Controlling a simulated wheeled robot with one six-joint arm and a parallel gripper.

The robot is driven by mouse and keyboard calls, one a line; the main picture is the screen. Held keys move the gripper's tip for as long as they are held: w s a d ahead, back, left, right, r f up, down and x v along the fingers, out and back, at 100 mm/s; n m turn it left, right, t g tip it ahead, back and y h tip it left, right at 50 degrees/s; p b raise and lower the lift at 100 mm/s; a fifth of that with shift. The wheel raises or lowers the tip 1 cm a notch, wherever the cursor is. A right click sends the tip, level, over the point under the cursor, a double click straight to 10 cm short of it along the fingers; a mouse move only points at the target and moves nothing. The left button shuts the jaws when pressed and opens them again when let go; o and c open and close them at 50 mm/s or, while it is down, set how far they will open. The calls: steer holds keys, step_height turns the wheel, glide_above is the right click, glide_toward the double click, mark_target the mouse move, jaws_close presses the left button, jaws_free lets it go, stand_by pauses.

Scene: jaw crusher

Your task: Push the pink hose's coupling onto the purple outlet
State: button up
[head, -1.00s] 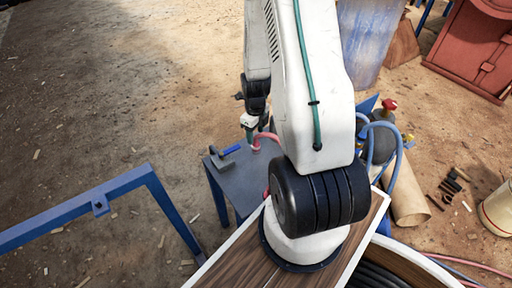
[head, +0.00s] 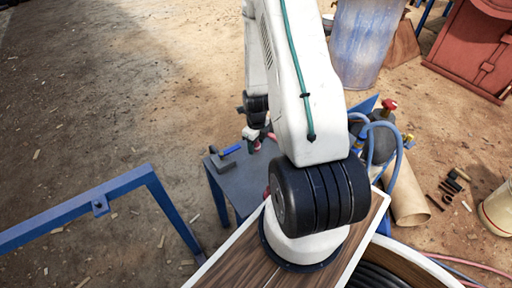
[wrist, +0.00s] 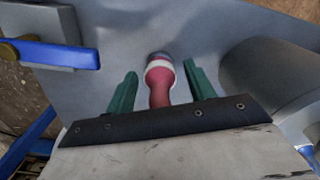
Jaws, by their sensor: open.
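The pink hose (wrist: 158,92) shows in the wrist view with a pale band (wrist: 159,66) near its far end, where the coupling appears to be. Beyond the band is a darker bluish end. I cannot tell whether that is part of the coupling or the purple outlet. My gripper (wrist: 161,76) is open, with one green finger on each side of the hose and a visible gap on both sides. In the head view my gripper (head: 256,141) is over the grey table, and only a bit of pink hose (head: 271,136) shows beside it.
The grey table (head: 240,183) carries a grey block with a blue bar (head: 230,151), at the upper left in the wrist view (wrist: 55,54). A large grey cylinder (wrist: 270,75) stands close on the right. Blue hoses (head: 396,150) and a blue frame (head: 100,203) are nearby.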

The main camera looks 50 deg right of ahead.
steer(key=shift+f, duration=0.5)
steer(key=c, duration=0.8)
steer(key=shift+r, duration=0.15)
